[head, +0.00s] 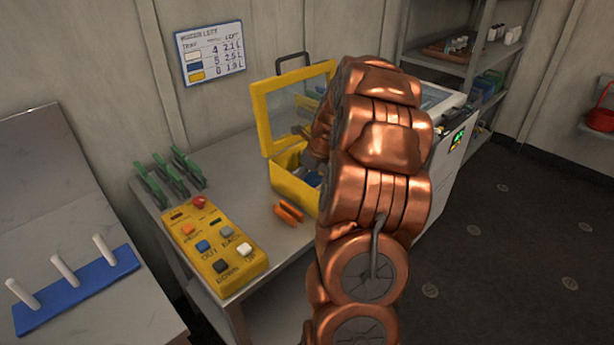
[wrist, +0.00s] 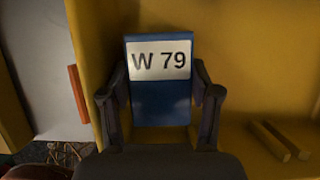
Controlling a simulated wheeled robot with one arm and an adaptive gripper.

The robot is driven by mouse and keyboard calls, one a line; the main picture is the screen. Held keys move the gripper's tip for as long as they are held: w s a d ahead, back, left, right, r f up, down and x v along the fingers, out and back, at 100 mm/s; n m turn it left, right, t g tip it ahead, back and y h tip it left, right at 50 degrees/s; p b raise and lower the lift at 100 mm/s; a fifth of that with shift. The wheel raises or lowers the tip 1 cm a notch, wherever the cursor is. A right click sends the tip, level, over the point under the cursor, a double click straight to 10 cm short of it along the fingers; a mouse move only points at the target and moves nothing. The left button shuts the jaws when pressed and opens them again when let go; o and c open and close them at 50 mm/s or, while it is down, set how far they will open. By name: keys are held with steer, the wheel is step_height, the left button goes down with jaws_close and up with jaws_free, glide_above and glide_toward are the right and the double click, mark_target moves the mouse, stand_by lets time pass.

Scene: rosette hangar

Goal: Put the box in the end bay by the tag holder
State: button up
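A blue box with a white label reading "W 79" (wrist: 158,100) stands in the middle of the wrist view, in front of a yellow wall. The dark fingers of my gripper (wrist: 160,85) lie close along its left and right sides; contact is not clear. In the head view, the open yellow case (head: 297,190) stands on the table with its clear-windowed lid raised. Something blue shows inside the case. I cannot make out the tag holder or the end bay for certain.
Two yellow bars (wrist: 277,141) show at right in the wrist view. A blue peg rack (head: 75,290) is at lower left.

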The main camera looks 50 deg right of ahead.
steer(key=o, duration=0.5)
steer(key=shift+c, duration=0.2)
steer(key=shift+a, duration=0.1)
steer(key=v, duration=1.2)
steer(key=shift+w, duration=0.1)
